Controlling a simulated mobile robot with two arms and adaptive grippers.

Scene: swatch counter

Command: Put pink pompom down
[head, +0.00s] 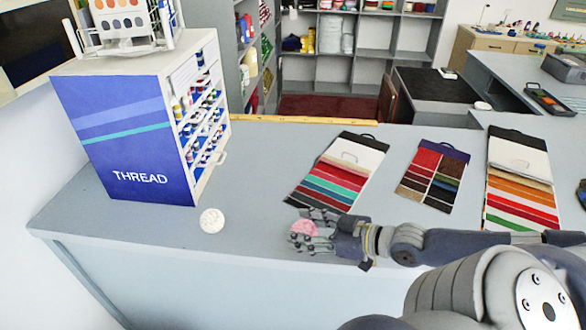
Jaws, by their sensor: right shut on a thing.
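The pink pompom (304,228) is held between the fingers of my right gripper (308,232), near the front edge of the grey counter (255,180). The gripper comes in from the right and is shut on the pompom, and its fingers partly cover it. I cannot tell whether the pompom touches the counter top. My left gripper is not in the head view.
A white ball (212,220) lies on the counter left of my right gripper. A blue thread cabinet (125,130) stands at the left. Swatch boards (340,175), (434,177) and (520,185) lie behind and right of the gripper. Counter between cabinet and first board is clear.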

